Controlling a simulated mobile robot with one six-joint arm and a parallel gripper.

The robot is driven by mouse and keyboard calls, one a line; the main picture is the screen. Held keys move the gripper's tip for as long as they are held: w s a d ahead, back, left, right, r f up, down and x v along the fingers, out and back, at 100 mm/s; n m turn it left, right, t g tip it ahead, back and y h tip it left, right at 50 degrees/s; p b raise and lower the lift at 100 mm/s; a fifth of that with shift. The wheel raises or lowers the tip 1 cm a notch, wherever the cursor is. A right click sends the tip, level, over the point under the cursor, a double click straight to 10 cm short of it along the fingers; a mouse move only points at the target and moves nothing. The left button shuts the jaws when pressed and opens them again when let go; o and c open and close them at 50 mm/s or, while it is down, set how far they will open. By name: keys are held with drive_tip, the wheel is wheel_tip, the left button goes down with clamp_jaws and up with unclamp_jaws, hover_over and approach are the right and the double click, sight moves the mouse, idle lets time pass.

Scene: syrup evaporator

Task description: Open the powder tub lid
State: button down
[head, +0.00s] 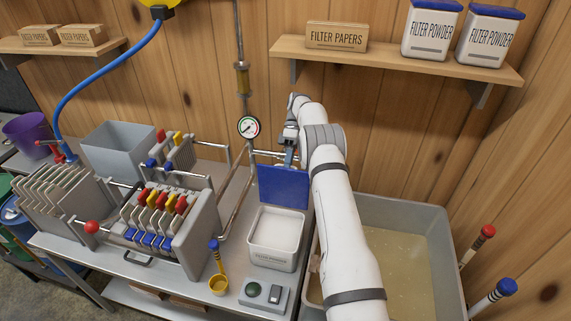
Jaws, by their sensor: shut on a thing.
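The powder tub (272,258) is white with a dark label and stands on the metal bench, left of my arm. Its blue lid (283,188) stands up nearly vertical at the tub's back edge, and white powder shows inside the open top. My gripper (289,158) is behind and above the lid, shut on its upper edge. The fingertips are small and partly hidden by the lid, and my arm covers the area just right of it.
A yellow scoop (218,285) and a switch box (264,295) sit in front of the tub. The filter press (200,232) and its pipes stand left, with a pressure gauge (249,127) behind. A grey basin of liquid (432,220) is right. A shelf (400,66) hangs above.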

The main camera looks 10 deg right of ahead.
drive_tip(key=shift+s+f, duration=0.15)
drive_tip(key=shift+f, duration=0.45)
drive_tip(key=c, duration=1.5)
unclamp_jaws()
drive_tip(key=shift+w, duration=0.25)
drive_tip(key=shift+r, duration=0.25)
drive_tip(key=shift+d, duration=0.1)
